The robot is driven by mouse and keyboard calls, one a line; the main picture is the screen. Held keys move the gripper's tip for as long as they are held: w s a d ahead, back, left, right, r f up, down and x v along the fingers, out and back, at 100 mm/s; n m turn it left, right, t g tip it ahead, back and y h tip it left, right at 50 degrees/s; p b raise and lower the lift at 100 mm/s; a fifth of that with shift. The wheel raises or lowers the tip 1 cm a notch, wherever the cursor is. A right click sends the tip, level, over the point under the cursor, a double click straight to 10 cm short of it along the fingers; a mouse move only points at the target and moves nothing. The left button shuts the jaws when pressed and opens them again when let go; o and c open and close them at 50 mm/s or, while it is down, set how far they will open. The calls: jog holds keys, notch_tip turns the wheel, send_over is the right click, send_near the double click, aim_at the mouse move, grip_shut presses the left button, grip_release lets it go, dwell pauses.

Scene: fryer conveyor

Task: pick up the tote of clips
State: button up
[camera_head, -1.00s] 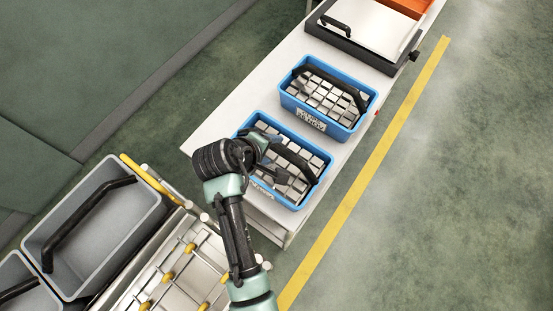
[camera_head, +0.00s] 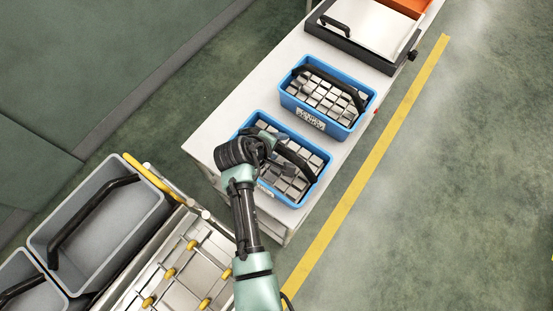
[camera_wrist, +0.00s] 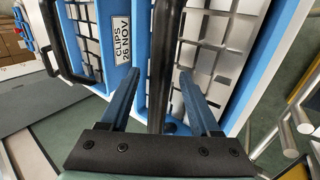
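Two blue totes filled with grey block-like pieces stand on a white table. A label reading "CLIPS 26 NOV" (camera_wrist: 122,38) is on the wall of the farther tote (camera_head: 347,131), facing the nearer tote. The nearer tote (camera_head: 318,180) has a label mostly hidden by my arm, unreadable. My gripper (camera_head: 283,163) is over the nearer tote. In the wrist view, its two blue fingers (camera_wrist: 161,76) are open, one on each side of the nearer tote's black handle (camera_wrist: 162,45), with gaps on both sides. The farther tote's handle (camera_wrist: 52,45) is left of the fingers.
A white lidded unit with a black frame (camera_head: 345,46) stands behind the totes on the table (camera_head: 222,121). Grey totes (camera_head: 52,222) sit at lower left beside a rack with yellow wheels (camera_head: 170,273). Floor right of the yellow line (camera_head: 375,146) is clear.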

grip_shut()
dwell(1.0)
jog(key=shift+w+r, duration=0.15)
jog(key=shift+r, duration=0.05)
